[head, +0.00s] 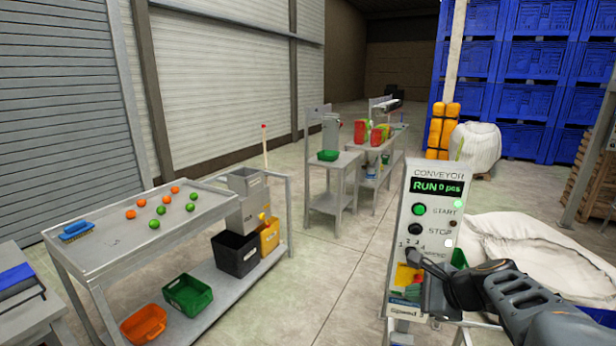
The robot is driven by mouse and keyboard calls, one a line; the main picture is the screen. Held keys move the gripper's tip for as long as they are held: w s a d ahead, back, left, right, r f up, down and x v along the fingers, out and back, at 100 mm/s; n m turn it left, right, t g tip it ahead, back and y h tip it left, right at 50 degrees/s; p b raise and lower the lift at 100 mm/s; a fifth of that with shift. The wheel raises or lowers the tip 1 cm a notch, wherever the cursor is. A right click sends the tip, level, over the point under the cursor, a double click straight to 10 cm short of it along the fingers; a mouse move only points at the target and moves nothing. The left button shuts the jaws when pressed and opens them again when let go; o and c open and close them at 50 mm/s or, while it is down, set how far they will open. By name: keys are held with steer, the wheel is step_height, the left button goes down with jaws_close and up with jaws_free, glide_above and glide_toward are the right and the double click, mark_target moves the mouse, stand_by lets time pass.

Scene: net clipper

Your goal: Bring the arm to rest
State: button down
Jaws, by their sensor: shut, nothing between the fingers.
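My gripper (428,290) is at the lower right, in front of the lower part of the conveyor control panel (394,236). It is shut with nothing held. My dark arm reaches in from the lower right corner. The panel has a green START button (419,209), a black STOP button (418,229) and a speed knob (411,254). Its display (435,187) reads RUN 0 pcs. The gripper hides part of the panel below the knob, and I cannot tell whether it touches the panel.
A metal table (95,255) with orange and green balls and a blue brush (77,231) stands at the left. Green (188,295) and orange (143,325) bins sit below. A white sack (520,235) lies behind my arm. The middle floor is clear.

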steer(key=s+a+f+n+g+h, duration=0.1)
steer(key=s+a+n+h, duration=0.2)
steer(key=s+n, duration=0.3)
steer(key=s+a+f+n+g+h, duration=0.1)
steer(key=s+n, duration=0.6)
steer(key=n, duration=0.7)
steer(key=a+g+h, duration=0.1)
steer(key=a+h, duration=0.1)
steer(key=a, duration=0.1)
steer(key=shift+f, duration=0.4)
